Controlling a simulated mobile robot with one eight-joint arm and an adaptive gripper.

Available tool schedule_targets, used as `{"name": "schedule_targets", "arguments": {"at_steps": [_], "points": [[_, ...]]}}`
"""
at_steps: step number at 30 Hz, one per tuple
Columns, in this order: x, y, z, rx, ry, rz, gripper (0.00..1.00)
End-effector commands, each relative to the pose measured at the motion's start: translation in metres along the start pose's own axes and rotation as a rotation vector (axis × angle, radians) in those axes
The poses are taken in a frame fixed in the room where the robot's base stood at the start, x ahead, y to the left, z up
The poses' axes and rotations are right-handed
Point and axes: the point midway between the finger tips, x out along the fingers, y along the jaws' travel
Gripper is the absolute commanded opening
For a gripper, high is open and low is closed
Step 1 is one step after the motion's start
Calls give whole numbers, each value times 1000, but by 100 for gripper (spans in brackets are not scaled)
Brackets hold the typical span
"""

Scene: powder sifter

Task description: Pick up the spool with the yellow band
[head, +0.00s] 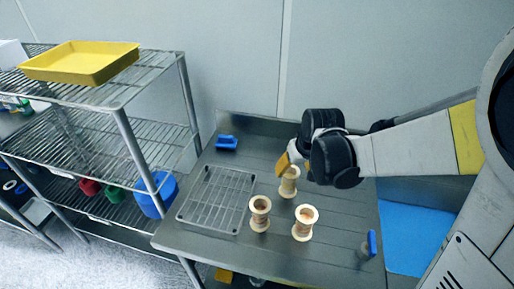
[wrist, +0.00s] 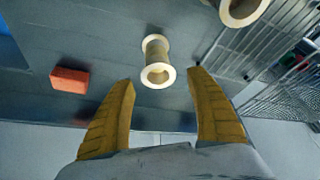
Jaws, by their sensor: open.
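Three pale wooden spools stand upright on the metal table: a back one (head: 289,183), a front left one (head: 260,214) and a front right one (head: 304,224). I cannot make out a clear yellow band on any of them. My gripper (head: 291,163) is at the back spool, partly covering its top. In the wrist view, my open yellow fingers (wrist: 162,77) point toward a spool (wrist: 157,62), which lies between and just beyond the tips. The fingers look apart from it. Another spool (wrist: 240,10) is cut off at the top edge.
A wire rack (head: 216,199) lies left on the metal table (head: 340,262). A blue object (head: 227,143) sits at the back and a blue-handled item (head: 371,243) at the right. A red block (wrist: 69,80) shows in the wrist view. Shelving with a yellow tray (head: 80,62) stands left.

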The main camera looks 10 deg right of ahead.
Motion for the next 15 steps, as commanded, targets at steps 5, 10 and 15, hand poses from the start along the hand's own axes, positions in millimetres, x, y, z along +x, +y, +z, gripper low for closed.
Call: {"name": "schedule_targets", "arguments": {"at_steps": [5,10,15], "points": [[33,0,1,-1,-1,-1,65],[52,0,0,-1,-1,-1,65],[69,0,1,-1,-1,0,65]]}}
